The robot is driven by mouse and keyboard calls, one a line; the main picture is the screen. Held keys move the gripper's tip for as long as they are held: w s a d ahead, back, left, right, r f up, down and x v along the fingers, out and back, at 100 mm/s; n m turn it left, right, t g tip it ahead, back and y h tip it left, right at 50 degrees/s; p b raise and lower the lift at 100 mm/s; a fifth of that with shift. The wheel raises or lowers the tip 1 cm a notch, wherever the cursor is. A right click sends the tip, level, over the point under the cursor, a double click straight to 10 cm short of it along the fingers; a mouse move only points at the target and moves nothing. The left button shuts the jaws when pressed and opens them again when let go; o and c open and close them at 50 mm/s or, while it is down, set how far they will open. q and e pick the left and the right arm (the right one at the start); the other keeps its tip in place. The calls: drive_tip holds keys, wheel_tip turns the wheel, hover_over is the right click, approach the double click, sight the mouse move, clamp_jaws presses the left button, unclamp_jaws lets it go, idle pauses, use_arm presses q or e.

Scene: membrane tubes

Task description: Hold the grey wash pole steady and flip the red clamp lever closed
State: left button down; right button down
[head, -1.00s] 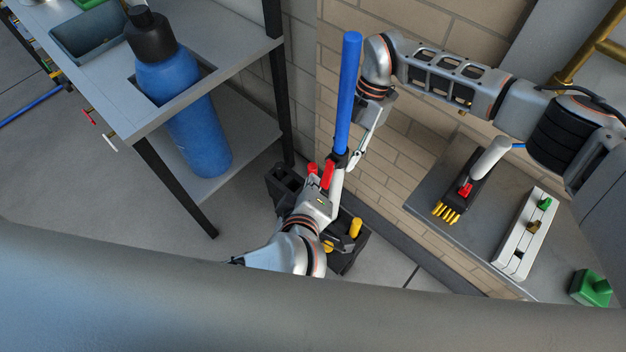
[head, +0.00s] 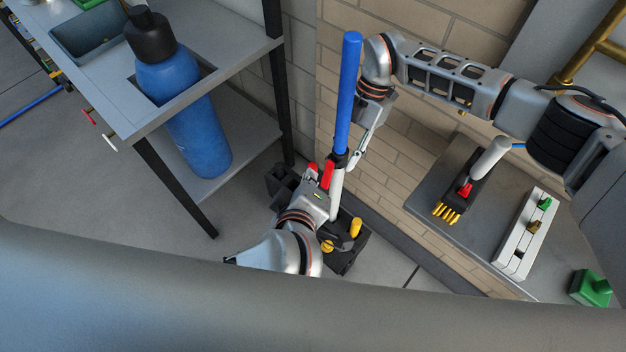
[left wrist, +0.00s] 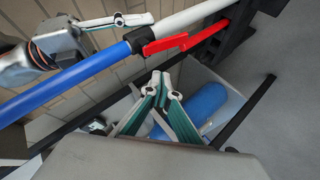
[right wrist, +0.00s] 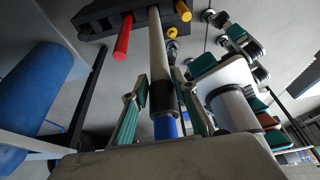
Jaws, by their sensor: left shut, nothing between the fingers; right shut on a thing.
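The wash pole has a blue upper part (head: 349,90), a black collar (head: 340,158) and a pale grey lower part (head: 336,205). The red clamp lever (left wrist: 170,43) hangs from the collar and points down beside the grey part; it also shows in the head view (head: 328,174). Whether it is fully closed is unclear. My right gripper (right wrist: 162,98) is shut on the pole near the collar, one finger on each side. My left gripper (left wrist: 161,80) is shut and empty, apart from the lever; in the head view its tips are partly hidden beside it.
A black stand (right wrist: 95,22) with a red peg (right wrist: 122,38) and a yellow peg (right wrist: 182,10) is on the floor below. A table with a blue bottle (head: 190,110) stands left.

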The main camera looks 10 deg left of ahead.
use_arm(q)
drive_tip(key=shift+s+a+r, duration=0.1)
drive_tip(key=shift+s+r, duration=0.05)
drive_tip(key=shift+r, duration=0.65)
drive_tip(key=shift+s+a+r, duration=0.15)
drive_tip(key=shift+s+r, duration=0.05)
drive_tip(key=shift+r, duration=0.55)
drive_tip(key=shift+s+a+r, duration=0.1)
drive_tip(key=shift+s+r, duration=0.05)
drive_tip(key=shift+r, duration=0.65)
use_arm(e)
drive_tip(key=c, duration=1.5)
unclamp_jaws()
